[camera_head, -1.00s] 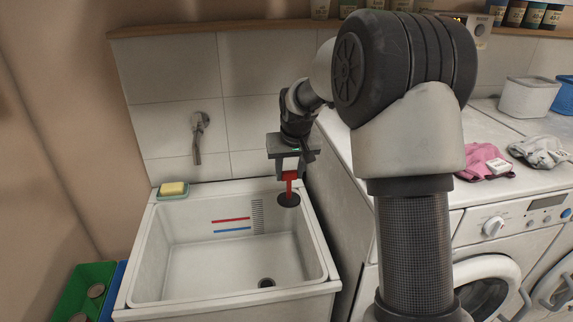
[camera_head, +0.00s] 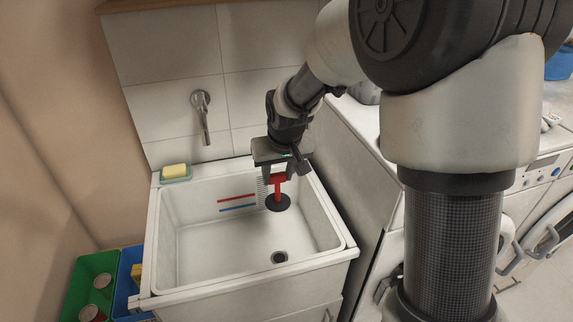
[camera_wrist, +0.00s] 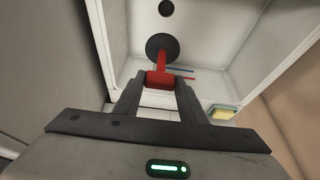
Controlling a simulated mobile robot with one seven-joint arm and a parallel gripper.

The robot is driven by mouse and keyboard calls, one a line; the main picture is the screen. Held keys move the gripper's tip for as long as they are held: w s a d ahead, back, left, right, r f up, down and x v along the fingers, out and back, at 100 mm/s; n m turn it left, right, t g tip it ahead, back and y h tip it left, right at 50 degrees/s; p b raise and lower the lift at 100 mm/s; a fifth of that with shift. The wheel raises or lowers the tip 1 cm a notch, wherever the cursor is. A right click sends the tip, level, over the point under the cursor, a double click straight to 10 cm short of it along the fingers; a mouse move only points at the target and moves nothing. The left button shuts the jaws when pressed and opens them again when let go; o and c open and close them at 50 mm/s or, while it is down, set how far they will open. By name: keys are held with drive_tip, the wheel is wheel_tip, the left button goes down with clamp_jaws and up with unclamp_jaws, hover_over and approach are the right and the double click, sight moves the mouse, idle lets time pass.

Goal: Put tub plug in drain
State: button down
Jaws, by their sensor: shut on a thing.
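The tub plug (camera_head: 278,202) is a black disc with a red T-shaped handle. My gripper (camera_head: 279,176) is shut on the red handle and holds the plug upright, disc down, inside the tub near its back right. In the wrist view the plug's disc (camera_wrist: 162,46) hangs beyond the fingertips (camera_wrist: 160,82). The drain (camera_head: 279,257) is a dark round hole with a metal rim in the floor of the white tub (camera_head: 170,290), nearer the front than the plug. The drain also shows in the wrist view (camera_wrist: 166,8), apart from the disc.
A tap (camera_head: 202,115) is on the wall behind. Green (camera_head: 83,271) and blue (camera_head: 127,283) bins stand left of the tub. Washing machines stand right. The tub floor is otherwise clear.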

wheel_tip(320, 180, down, 26)
drive_tip(key=b, duration=1.9)
drive_tip(key=shift+s+f+b, duration=0.1)
drive_tip(key=shift+f+b, duration=0.25)
drive_tip(key=shift+f, duration=0.15)
drive_tip(key=c, duration=1)
unclamp_jaws()
drive_tip(key=shift+c, duration=0.2)
